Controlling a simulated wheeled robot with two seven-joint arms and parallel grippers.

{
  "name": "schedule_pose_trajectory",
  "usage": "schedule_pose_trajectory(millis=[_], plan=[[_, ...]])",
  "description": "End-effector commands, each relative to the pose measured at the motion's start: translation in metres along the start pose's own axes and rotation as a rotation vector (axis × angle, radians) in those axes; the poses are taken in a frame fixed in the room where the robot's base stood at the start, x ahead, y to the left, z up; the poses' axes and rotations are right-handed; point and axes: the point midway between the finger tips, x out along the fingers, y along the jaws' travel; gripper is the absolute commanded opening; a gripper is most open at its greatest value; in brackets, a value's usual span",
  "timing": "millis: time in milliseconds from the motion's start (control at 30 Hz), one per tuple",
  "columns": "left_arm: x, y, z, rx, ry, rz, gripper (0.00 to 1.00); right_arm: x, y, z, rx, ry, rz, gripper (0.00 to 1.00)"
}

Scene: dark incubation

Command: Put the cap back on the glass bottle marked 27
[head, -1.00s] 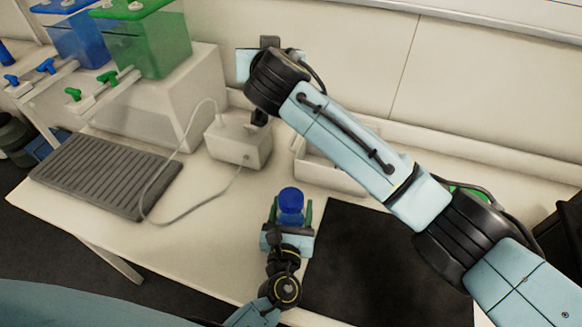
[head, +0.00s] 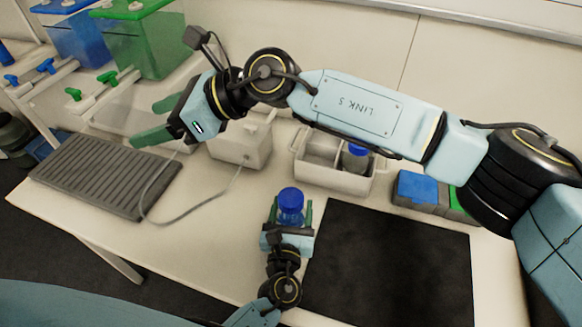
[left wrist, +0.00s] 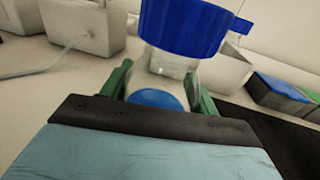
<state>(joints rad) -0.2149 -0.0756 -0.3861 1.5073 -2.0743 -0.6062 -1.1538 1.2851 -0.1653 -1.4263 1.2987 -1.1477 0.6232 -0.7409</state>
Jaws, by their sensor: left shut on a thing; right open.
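A small clear glass bottle (head: 290,217) with a blue cap (head: 291,198) on its top stands upright between the green fingers of my left gripper (head: 290,211), which is shut on it. The left wrist view shows the cap (left wrist: 183,28) on the clear neck, and a blue disc low in the glass. I cannot read any number on the bottle. My right gripper (head: 156,120) is open and empty, at the left above the grey ridged plate, pointing left and apart from the bottle.
A white divided bin (head: 335,178) at the back holds another blue-capped bottle (head: 356,157). A white box (head: 240,147) with a cable stands left of it. A grey ridged plate (head: 95,178) lies left, a black mat (head: 390,260) right. Blue (head: 418,187) and green blocks sit behind the mat.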

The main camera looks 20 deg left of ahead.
Motion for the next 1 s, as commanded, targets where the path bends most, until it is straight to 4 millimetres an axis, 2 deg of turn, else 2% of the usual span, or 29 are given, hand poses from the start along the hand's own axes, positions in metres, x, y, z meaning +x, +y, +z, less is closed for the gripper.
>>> schedule_pose_trajectory(millis=[33,167,300,400,500,633,767,1000], plan=[[0.000,0.000,0.000,0.001,0.001,0.000,0.00,-0.003,0.003,-0.020,-0.134,0.104,0.029,0.65],[0.000,0.000,0.000,0.001,0.001,0.000,0.00,-0.020,0.007,-0.074,-0.468,0.370,0.144,0.65],[0.000,0.000,0.000,0.001,0.001,0.000,0.00,-0.055,0.001,-0.126,-0.773,0.649,0.315,0.65],[0.000,0.000,0.000,0.001,0.001,0.000,0.00,-0.084,-0.006,-0.153,-0.930,0.816,0.448,0.65],[0.000,0.000,0.000,0.001,0.001,0.000,0.00,-0.111,-0.013,-0.170,-1.035,0.945,0.568,0.65],[0.000,0.000,0.000,0.001,0.001,0.000,0.00,-0.133,-0.019,-0.181,-1.107,1.044,0.677,0.65],[0.000,0.000,0.000,0.001,0.001,0.000,0.00,-0.143,-0.021,-0.185,-1.132,1.082,0.723,0.65],[0.000,0.000,0.000,0.001,0.001,0.000,0.00,-0.144,-0.021,-0.185,-1.134,1.084,0.728,0.65]])
